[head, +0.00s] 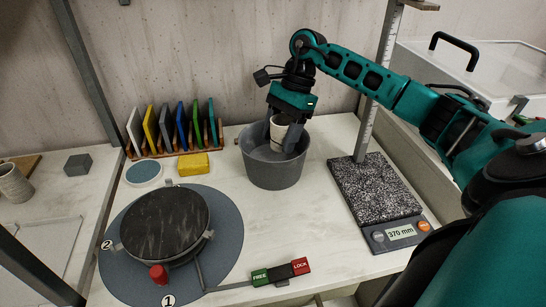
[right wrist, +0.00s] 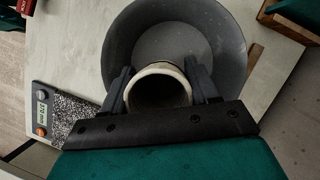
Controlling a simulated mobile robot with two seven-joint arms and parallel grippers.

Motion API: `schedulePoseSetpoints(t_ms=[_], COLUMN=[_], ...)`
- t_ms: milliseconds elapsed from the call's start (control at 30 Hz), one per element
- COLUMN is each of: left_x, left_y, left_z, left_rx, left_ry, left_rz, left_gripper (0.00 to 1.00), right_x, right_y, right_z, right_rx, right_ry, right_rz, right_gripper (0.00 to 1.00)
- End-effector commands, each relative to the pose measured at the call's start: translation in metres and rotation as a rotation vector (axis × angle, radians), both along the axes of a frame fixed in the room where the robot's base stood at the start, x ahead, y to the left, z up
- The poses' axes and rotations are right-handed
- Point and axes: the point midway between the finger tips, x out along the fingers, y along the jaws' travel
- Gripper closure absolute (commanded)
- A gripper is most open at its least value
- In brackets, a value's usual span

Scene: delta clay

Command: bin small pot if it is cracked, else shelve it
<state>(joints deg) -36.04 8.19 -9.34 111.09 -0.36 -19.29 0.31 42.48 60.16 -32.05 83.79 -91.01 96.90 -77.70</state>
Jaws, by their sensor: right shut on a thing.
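A small off-white pot (head: 278,128) is between the fingers of my right gripper (head: 281,135), which is shut on it. The right wrist view shows the pot's pale rim (right wrist: 158,69) and dark inside, with a black finger on each side. No crack can be made out on the parts that show. The pot is upright, at the mouth of a round grey bin (head: 274,177); its lower part is inside the rim. The bin also shows in the right wrist view (right wrist: 225,50), and its visible floor is bare. My left gripper is not in view.
A turntable with a dark disc (head: 165,223) stands front left. A rack of coloured tiles (head: 165,130), a yellow block (head: 193,164) and a pale blue disc (head: 144,173) are behind it. A speckled gauge plate (head: 374,188) reading 370 mm stands right. Another pot (head: 14,184) is far left.

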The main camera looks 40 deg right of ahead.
Motion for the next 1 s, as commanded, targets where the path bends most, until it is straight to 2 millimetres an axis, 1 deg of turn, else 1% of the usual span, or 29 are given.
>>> schedulePoseSetpoints(t_ms=[167,200,500,767,867,1000], left_x=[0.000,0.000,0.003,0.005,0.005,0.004], left_y=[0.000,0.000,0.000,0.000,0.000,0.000], left_z=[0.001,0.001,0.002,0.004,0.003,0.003], left_rx=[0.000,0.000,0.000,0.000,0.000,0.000], left_ry=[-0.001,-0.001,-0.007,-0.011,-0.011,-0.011], left_rz=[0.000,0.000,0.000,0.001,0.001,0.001], left_gripper=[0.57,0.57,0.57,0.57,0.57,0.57], right_x=[0.000,0.000,0.000,0.000,0.001,0.001], right_y=[0.000,0.000,0.000,-0.001,-0.005,-0.014], right_z=[0.001,0.001,0.001,0.002,0.011,0.033], right_rx=[0.000,0.000,0.000,-0.001,-0.002,-0.001], right_ry=[-0.001,-0.001,-0.001,-0.001,-0.003,-0.004], right_rz=[0.000,0.000,0.000,0.000,-0.001,-0.003], right_gripper=[0.78,0.39,0.11,0.11,0.11,0.11])
